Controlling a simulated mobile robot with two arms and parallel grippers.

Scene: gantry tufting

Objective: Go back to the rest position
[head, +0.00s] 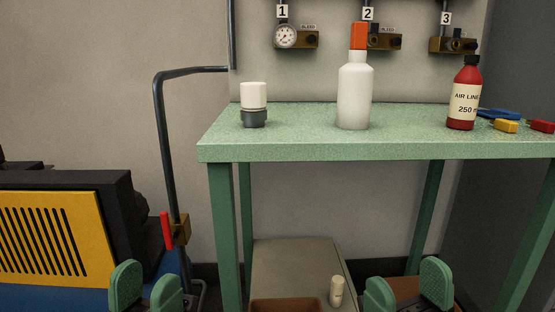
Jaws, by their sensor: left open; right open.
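My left gripper (146,287) is at the bottom left of the head view. Its two green fingers stand apart with nothing between them. My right gripper (408,285) is at the bottom, right of centre. Its green fingers are also apart and empty. Both grippers are low in the picture, below the top of the green table (370,150), and touch nothing that I can see. The arms behind the grippers are mostly cut off by the lower edge.
On the table stand a white-capped grey jar (254,105), a white bottle (355,95) with an orange cap, and a red bottle (464,95). Colored clips (507,126) lie at right. A yellow-black machine (60,235), a pipe with red-handled valve (167,229), and a low shelf (295,265) are nearby.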

